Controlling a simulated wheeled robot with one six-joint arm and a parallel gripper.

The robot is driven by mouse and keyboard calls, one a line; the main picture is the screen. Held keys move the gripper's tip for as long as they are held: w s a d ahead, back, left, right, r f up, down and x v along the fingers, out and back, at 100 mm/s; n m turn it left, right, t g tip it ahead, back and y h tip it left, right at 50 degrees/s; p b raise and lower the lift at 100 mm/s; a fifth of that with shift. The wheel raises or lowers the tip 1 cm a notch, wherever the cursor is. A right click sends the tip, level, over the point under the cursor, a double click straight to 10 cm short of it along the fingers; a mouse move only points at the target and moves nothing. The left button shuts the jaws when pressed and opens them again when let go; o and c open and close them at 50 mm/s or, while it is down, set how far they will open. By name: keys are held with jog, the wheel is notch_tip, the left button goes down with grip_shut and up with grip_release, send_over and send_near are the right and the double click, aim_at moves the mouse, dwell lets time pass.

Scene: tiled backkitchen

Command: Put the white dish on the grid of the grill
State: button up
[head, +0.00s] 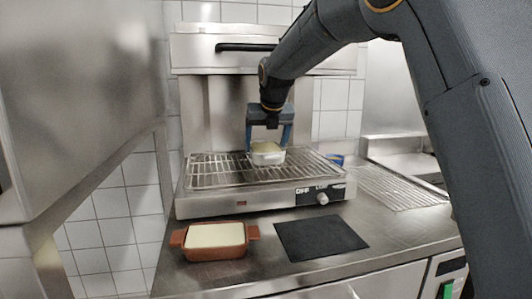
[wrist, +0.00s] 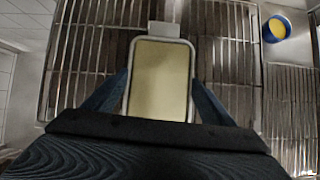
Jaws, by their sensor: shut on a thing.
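The white dish (head: 267,154) is a small rectangular dish with a pale yellow filling. My gripper (head: 268,143) points down and is shut on it, one finger at each long side. In the wrist view the dish (wrist: 160,80) lies between the blue fingers (wrist: 160,100), with a white tab at its far end. The grill (head: 240,205) stands on the steel counter. The dish is over the middle of its wire grid (head: 215,170). I cannot tell whether the dish touches the bars or hangs just above them.
A brown dish (head: 214,252) with pale filling and a dark mat (head: 321,238) lie in front of the grill. A blue and yellow bowl (head: 336,159) sits right of it, near a wire rack (head: 395,188). The grill's hood with a black handle (head: 246,47) is above.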

aim_at(267, 148)
jog(key=p, duration=0.7)
jog(key=shift+w+f, duration=0.1)
jog(key=shift+f, duration=0.05)
jog(key=p, duration=0.5)
jog(key=shift+s+f, duration=0.2)
jog(key=shift+f, duration=0.2)
jog(key=shift+f+p, duration=0.1)
jog(key=shift+p, duration=0.25)
jog(key=shift+f+p, duration=0.4)
jog(key=shift+f, duration=0.55)
jog(key=shift+f, duration=0.1)
jog(key=o, duration=2)
jog(key=shift+f, duration=0.1)
